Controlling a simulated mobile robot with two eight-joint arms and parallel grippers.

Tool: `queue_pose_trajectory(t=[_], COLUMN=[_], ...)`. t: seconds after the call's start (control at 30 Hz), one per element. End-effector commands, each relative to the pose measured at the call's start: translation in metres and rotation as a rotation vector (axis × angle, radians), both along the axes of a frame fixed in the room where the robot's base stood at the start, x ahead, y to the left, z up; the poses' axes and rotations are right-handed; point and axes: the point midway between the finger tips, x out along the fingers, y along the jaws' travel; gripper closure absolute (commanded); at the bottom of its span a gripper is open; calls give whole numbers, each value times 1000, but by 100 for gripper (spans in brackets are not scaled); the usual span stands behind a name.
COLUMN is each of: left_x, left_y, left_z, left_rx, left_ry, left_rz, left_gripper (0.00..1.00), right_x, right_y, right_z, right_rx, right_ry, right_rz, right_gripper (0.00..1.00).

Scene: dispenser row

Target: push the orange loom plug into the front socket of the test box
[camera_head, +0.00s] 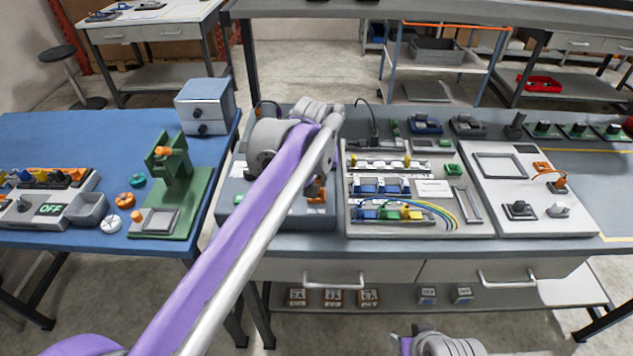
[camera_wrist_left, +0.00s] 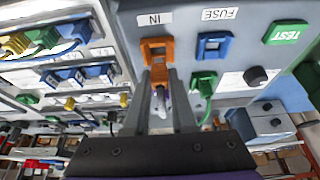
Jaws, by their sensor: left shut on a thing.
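The test box (camera_head: 275,208) is a grey-blue box on the bench, partly hidden by my left arm. In the left wrist view its panel (camera_wrist_left: 130,22) carries an orange socket (camera_wrist_left: 157,43) beside a label "IN" and a blue socket (camera_wrist_left: 213,43) beside a label "FUSE". My left gripper (camera_wrist_left: 160,92) is shut on the orange loom plug (camera_wrist_left: 158,74), which lies just below the orange socket in that view. I cannot tell whether plug and socket touch. In the head view my arm hides most of the fingers and the plug.
A wiring board (camera_head: 415,230) stands to the right. A green stand (camera_head: 172,185) is on the blue table to the left.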

Motion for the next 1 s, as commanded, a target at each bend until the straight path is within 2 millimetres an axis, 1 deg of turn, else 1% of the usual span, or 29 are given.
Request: queue_pose_trajectory(t=[0.47,0.8,1.0], left_x=[0,0,0], left_y=[0,0,0], left_z=[-4,-14,-14], left_rx=[0,0,0], left_ry=[0,0,0], left_rz=[0,0,0], left_gripper=[100,100,100], right_x=[0,0,0], right_y=[0,0,0], right_z=[2,-2,-1], right_rx=[0,0,0], right_ry=[-1,1,1], right_rz=[0,0,0], right_gripper=[51,51,51])
